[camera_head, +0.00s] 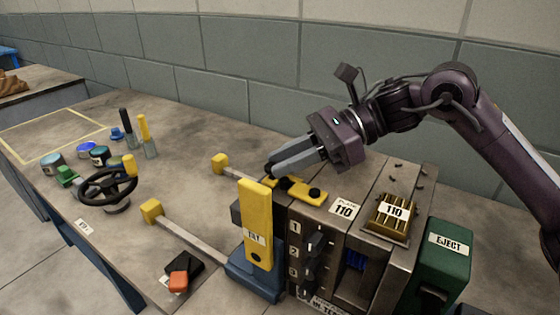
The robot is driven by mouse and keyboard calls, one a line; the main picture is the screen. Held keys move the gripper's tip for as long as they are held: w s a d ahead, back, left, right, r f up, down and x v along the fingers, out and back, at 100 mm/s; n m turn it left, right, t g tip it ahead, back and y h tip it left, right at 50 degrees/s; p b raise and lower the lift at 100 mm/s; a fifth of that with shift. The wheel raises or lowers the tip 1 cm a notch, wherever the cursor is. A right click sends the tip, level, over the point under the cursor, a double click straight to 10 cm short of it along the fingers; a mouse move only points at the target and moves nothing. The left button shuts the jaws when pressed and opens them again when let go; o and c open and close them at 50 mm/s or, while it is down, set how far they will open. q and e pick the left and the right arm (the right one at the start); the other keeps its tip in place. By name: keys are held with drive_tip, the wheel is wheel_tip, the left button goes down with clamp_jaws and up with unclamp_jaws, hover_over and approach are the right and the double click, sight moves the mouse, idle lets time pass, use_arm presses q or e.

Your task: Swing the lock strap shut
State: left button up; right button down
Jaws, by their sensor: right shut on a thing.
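The lock strap (308,195) is a short yellow bar with dark round knobs, on top of the grey mould block near its left end. My right gripper (269,171) reaches in from the right, low over the strap's far left end. Its fingers are close together and shut on the strap; the fingertips partly hide the exact contact. The mould block (343,228) has a "PLATE 110" label on top and numbered slots on its front. My left gripper is not in view.
A tall yellow lever (256,225) stands just in front of the strap. A brass block labelled 110 (392,214) sits on the mould's right part, beside a green EJECT box (441,262). A black handwheel (107,187) and several pots stand at left.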

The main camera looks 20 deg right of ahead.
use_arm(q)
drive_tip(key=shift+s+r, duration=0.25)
use_arm(e)
drive_tip(key=shift+r, duration=0.1)
drive_tip(key=c, duration=1.3)
unclamp_jaws()
drive_tip(key=v, duration=0.6)
drive_tip(key=shift+d+r+p, duration=0.2)
drive_tip(key=shift+d+p, duration=0.1)
drive_tip(key=shift+d, duration=0.05)
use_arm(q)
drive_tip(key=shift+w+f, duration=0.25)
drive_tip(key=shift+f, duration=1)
use_arm(e)
drive_tip(key=shift+d+r, duration=0.1)
drive_tip(key=shift+d, duration=0.35)
